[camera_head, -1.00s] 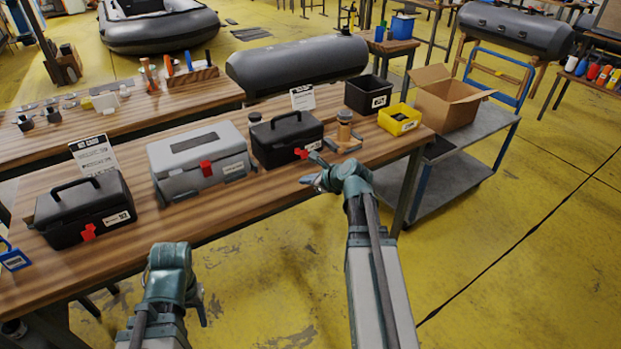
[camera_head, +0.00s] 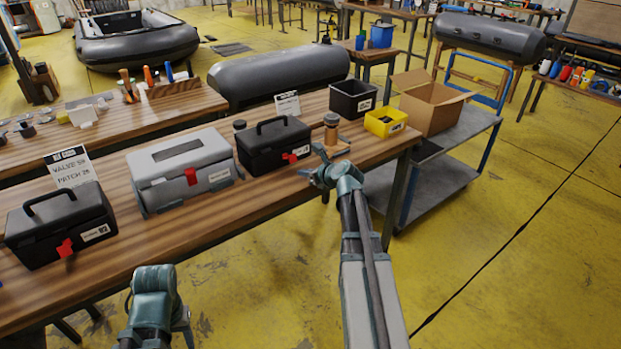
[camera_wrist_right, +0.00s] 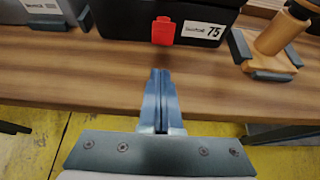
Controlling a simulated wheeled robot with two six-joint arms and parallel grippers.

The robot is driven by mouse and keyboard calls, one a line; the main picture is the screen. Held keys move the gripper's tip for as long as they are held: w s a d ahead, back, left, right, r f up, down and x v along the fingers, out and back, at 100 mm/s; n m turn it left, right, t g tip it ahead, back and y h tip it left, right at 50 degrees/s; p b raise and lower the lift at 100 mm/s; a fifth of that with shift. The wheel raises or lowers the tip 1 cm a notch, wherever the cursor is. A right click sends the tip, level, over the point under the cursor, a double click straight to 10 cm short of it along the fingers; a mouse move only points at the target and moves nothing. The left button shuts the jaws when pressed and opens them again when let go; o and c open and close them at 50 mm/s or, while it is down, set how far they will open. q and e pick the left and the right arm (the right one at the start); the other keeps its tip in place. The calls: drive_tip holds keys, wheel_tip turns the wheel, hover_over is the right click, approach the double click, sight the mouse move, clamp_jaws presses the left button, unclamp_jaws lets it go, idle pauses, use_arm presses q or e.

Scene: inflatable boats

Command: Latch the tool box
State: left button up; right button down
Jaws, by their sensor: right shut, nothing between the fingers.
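A black tool box (camera_head: 272,150) with a red latch (camera_head: 290,157) on its front stands on the wooden table (camera_head: 240,212). In the right wrist view the same black box (camera_wrist_right: 120,18) shows a "75" label beside its red latch (camera_wrist_right: 163,30). I cannot tell whether the latch is fastened. My right gripper (camera_head: 312,176) is in front of this box, near the table edge. In the wrist view its fingers (camera_wrist_right: 158,78) are together and empty, pointing at the latch with a gap between. My left gripper (camera_head: 182,322) is low in front of the table; its fingertips are unclear.
A grey case (camera_head: 160,165) and another black tool box (camera_head: 40,228), both with red latches, stand to the left. A wooden stand with a jar (camera_head: 331,130), a black bin (camera_head: 350,98) and a yellow bin (camera_head: 384,122) are to the right. A cart (camera_head: 430,175) stands beyond the table end.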

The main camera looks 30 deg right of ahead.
sight(289, 159)
drive_tip(key=shift+w, duration=0.7)
drive_tip(key=shift+w+a, duration=0.15)
drive_tip(key=shift+w, duration=0.95)
drive_tip(key=shift+r+p, duration=0.15)
drive_tip(key=shift+p, duration=0.3)
